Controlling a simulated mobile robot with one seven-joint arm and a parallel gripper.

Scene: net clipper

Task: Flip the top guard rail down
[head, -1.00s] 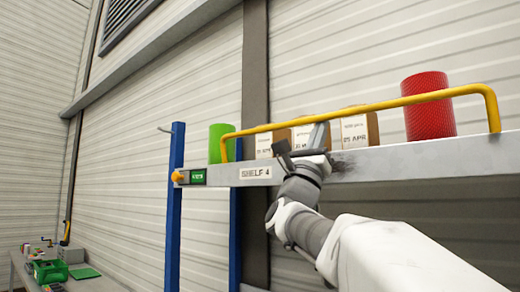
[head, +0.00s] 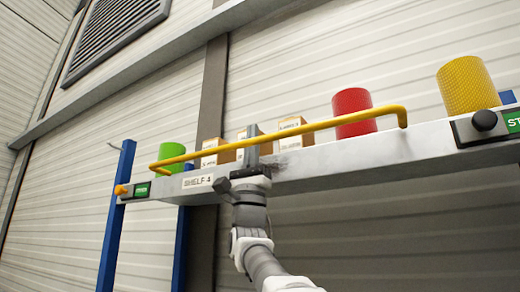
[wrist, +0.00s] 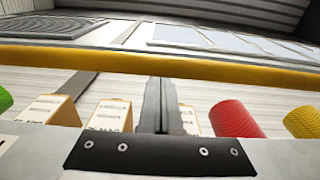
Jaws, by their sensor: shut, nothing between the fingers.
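The top guard rail is a yellow bar (head: 330,124) with bent ends, standing up along the front of the shelf (head: 345,157) marked SHELF 4. In the wrist view the rail (wrist: 60,58) crosses the whole picture, just above my fingertips. My gripper (head: 252,134) is shut and empty, pointing up at the shelf's front, left of the rail's middle. Its fingers (wrist: 160,84) overlap the rail in the head view; I cannot tell if they touch it. Part of the shelf's front is hidden behind my gripper.
Blue posts (head: 116,215) stand at the left. A black knob (head: 484,120) and green label sit at the right. Space below the shelf looks clear.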

